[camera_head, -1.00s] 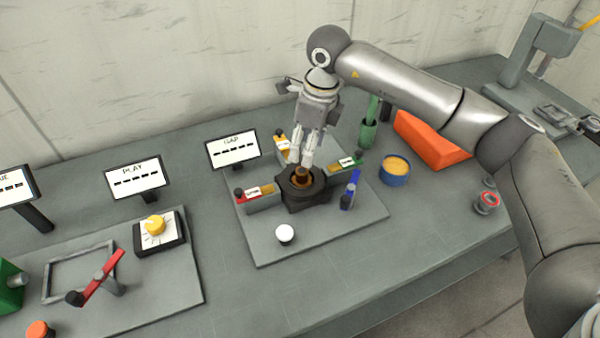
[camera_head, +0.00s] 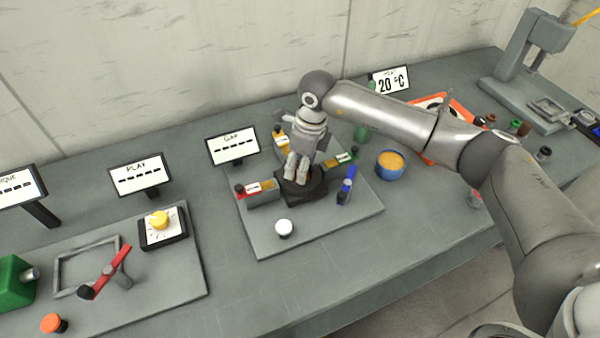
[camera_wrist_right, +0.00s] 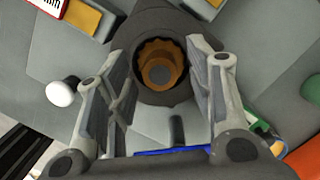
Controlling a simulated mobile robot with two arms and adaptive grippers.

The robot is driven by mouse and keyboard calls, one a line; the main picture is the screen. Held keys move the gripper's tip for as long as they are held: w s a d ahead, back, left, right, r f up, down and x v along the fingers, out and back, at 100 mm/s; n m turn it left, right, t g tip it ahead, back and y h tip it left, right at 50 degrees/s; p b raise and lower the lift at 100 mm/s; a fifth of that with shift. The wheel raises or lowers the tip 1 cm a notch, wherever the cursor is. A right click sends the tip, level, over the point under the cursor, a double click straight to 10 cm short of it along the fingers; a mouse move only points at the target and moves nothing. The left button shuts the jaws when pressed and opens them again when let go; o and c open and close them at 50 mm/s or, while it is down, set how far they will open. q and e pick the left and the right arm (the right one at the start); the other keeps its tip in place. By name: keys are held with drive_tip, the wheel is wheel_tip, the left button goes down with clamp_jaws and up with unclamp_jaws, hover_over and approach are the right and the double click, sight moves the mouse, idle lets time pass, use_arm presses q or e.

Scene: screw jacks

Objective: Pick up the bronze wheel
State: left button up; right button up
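The bronze wheel (camera_wrist_right: 147,65), a toothed ring with a darker round centre, sits in the opening of a black round holder (camera_wrist_right: 178,20) in the right wrist view. In the head view the black holder (camera_head: 310,195) stands mid-plate, and my gripper hides most of the wheel. My right gripper (camera_head: 297,177) points down right over the holder. In the wrist view its two fingers are spread, one on each side of the wheel, with nothing visibly held. I cannot tell whether they touch the holder. My left gripper is not in view.
Red, yellow and green-marked blocks and a blue lever (camera_head: 347,185) crowd around the holder. A white knob (camera_head: 284,228) stands in front. A blue cup (camera_head: 390,166) stands to the right. The GAP sign (camera_head: 233,148) is behind left. The plate's front right is clear.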

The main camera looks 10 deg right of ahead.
clamp_jaws()
drive_tip(key=shift+r, duration=0.1)
